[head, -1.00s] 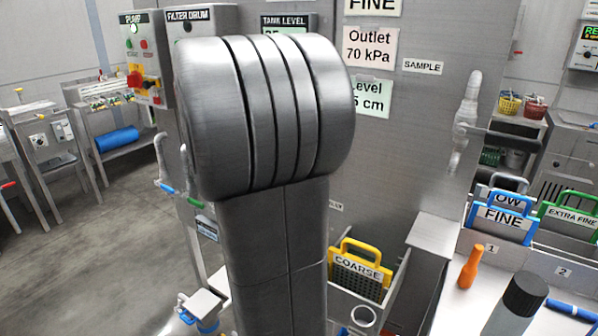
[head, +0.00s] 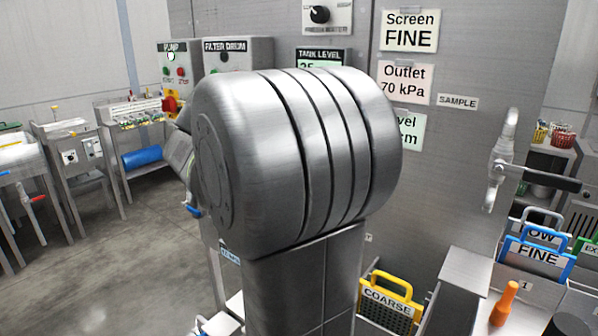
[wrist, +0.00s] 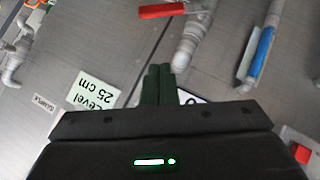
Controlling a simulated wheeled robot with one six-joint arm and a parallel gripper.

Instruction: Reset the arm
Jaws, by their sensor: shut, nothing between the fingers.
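My gripper (wrist: 158,84) shows in the wrist view, its two dark green fingers side by side and touching. Nothing is between them. Behind the fingers is the grey metal cabinet face, with the tilted "Level 25 cm" card (wrist: 97,93), a pipe and a red-handled lever (wrist: 162,11). In the head view my own large arm joint fills the middle and my gripper is hidden.
At right, the yellow-handled COARSE screen (head: 388,302) sits in a metal bin, and the blue FINE screen (head: 537,254) stands in a rack. An orange-handled tool (head: 504,303) stands nearby. A sample valve (head: 502,160) juts from the cabinet. Open floor (head: 150,260) lies at left.

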